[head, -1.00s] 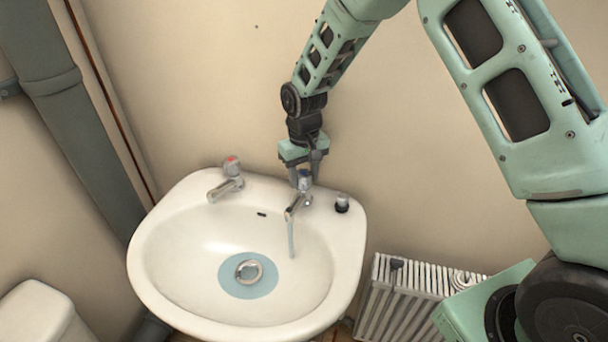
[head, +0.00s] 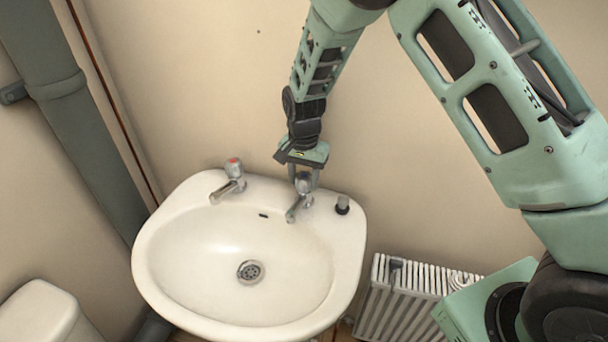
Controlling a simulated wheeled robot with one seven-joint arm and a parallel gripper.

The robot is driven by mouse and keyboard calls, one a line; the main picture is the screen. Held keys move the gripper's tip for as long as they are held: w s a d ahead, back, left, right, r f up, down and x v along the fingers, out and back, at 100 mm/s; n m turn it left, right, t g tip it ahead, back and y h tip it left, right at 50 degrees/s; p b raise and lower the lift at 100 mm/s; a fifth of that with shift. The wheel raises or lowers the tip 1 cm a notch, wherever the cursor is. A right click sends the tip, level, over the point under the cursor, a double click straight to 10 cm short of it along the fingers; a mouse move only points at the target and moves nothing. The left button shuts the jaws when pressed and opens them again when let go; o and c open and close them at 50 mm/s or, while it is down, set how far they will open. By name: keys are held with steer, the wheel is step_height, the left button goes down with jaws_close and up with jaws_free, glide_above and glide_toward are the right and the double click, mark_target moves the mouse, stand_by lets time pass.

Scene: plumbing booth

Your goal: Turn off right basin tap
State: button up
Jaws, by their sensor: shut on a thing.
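The right basin tap (head: 299,204) is a chrome tap on the back right rim of the white basin (head: 150,250). No water runs from its spout. My gripper (head: 304,181) comes down from above and is shut on the tap's head (head: 304,180), with the fingers around it. The fingers partly hide the head and its coloured top. The left tap (head: 229,183), with a red top, stands on the back left rim, apart from my gripper.
A dark plug (head: 342,204) stands on the rim right of the tap. The drain (head: 250,271) is bare at the basin's bottom. A radiator (head: 405,295) is at lower right. A grey pipe (head: 62,120) runs up the left. The wall is close behind the taps.

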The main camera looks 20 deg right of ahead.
mark_target(304, 176)
steer(key=shift+m, duration=0.6)
steer(key=o, duration=1)
steer(key=shift+r, duration=0.1)
step_height(304, 176, up, 17)
steer(key=b, duration=0.1)
steer(key=shift+r, duration=0.15)
